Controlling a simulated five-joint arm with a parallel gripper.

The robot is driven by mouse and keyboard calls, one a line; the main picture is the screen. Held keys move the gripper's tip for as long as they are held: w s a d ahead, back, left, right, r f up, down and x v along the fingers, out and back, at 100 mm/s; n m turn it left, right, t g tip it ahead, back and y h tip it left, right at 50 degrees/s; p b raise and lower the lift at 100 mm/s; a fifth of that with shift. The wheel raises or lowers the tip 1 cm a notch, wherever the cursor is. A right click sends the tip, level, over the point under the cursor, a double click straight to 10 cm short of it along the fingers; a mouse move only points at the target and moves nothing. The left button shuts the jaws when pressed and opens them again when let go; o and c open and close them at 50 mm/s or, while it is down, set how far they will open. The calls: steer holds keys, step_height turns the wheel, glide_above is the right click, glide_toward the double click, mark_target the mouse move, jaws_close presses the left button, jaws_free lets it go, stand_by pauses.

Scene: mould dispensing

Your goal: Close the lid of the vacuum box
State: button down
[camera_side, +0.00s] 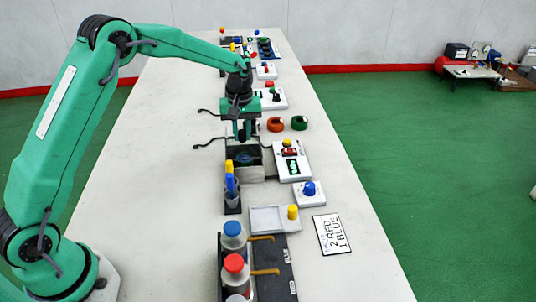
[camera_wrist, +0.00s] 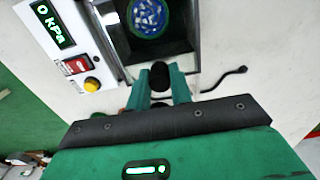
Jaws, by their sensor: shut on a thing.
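The vacuum box (camera_side: 243,172) is a dark, open-topped box in the middle of the table in the side view. In the wrist view the box (camera_wrist: 194,50) shows its inside, with a round blue cup (camera_wrist: 148,32) holding pale pieces. My gripper (camera_side: 244,134) is at the far edge of the box. In the wrist view my gripper (camera_wrist: 160,76) is shut on a black knob (camera_wrist: 160,74), seemingly the lid's handle. The lid panel itself is hard to make out. Its angle cannot be told.
A white control panel (camera_side: 302,166) with a yellow button, red switch and green display stands right of the box; it reads 0 kPa (camera_wrist: 54,24). A pen holder (camera_side: 232,200) stands in front. Orange (camera_side: 276,125) and green (camera_side: 299,123) rings lie behind right.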

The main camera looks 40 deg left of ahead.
mark_target(243, 146)
steer(key=shift+s+d, duration=1)
steer(key=c, duration=1.3)
jaws_free()
steer(key=shift+o, duration=0.2)
steer(key=shift+r, duration=0.1)
steer(key=shift+r, duration=0.55)
step_height(243, 146, up, 7)
steer(key=shift+f, duration=0.2)
steer(key=shift+r, duration=0.1)
